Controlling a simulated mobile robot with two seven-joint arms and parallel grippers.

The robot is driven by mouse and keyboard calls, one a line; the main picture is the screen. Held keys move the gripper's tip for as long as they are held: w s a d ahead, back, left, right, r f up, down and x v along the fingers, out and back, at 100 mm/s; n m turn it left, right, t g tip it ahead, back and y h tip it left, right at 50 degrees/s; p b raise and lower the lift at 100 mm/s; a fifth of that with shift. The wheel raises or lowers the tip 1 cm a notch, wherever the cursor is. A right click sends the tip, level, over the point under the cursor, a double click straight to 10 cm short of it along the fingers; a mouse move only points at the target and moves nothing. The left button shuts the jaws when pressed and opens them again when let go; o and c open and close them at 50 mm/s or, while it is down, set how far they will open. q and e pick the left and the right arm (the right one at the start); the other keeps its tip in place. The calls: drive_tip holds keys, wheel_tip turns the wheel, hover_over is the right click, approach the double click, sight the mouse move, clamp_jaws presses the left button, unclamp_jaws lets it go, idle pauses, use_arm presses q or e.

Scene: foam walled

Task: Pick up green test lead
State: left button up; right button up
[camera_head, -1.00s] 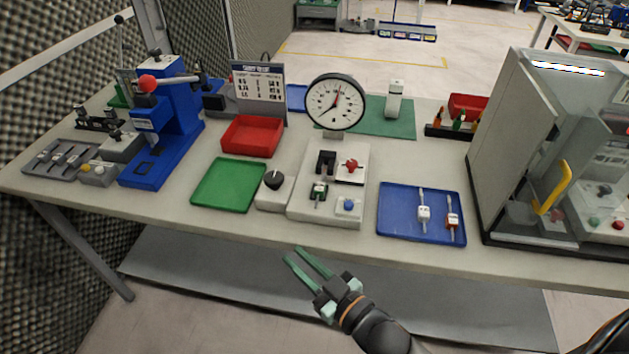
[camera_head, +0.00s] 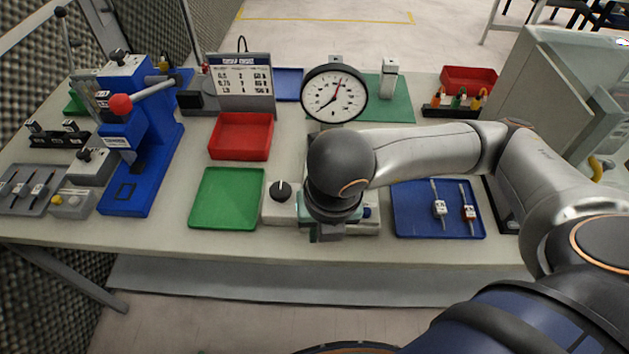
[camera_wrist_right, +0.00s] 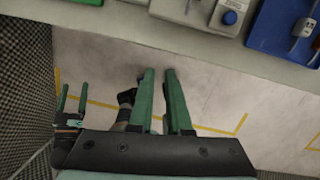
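My left gripper (camera_wrist_right: 73,92) shows open and empty at the left of the wrist view.
The green tray (camera_head: 227,198) and red tray (camera_head: 241,136) lie left of the fixture. The dial gauge (camera_head: 334,93) stands behind it. A blue press (camera_head: 143,150) stands left.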

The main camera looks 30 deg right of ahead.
drive_tip(key=w+d+r+m+t+h, duration=0.2)
drive_tip(key=w+d, duration=0.1)
drive_tip(key=d, duration=0.1)
drive_tip(key=shift+w+d+b+x, duration=0.1)
drive_tip(key=shift+b+x, duration=0.55)
drive_tip(key=shift+x, duration=1.35)
drive_tip(key=shift+w+d+b+x, duration=0.15)
drive_tip(key=shift+b+x, duration=0.5)
drive_tip(key=shift+x, duration=1.4)
drive_tip(key=shift+w+d+b+x, duration=0.1)
drive_tip(key=shift+b+x, duration=0.55)
drive_tip(key=shift+x, duration=1.35)
use_arm(q)
drive_tip(key=f, duration=0.3)
drive_tip(key=shift+w+a+f, duration=0.1)
drive_tip(key=shift+w+f, duration=0.25)
drive_tip(key=shift+f, duration=0.05)
use_arm(e)
drive_tip(key=shift+r, duration=0.2)
drive_tip(key=shift+c, duration=0.3)
clamp_jaws()
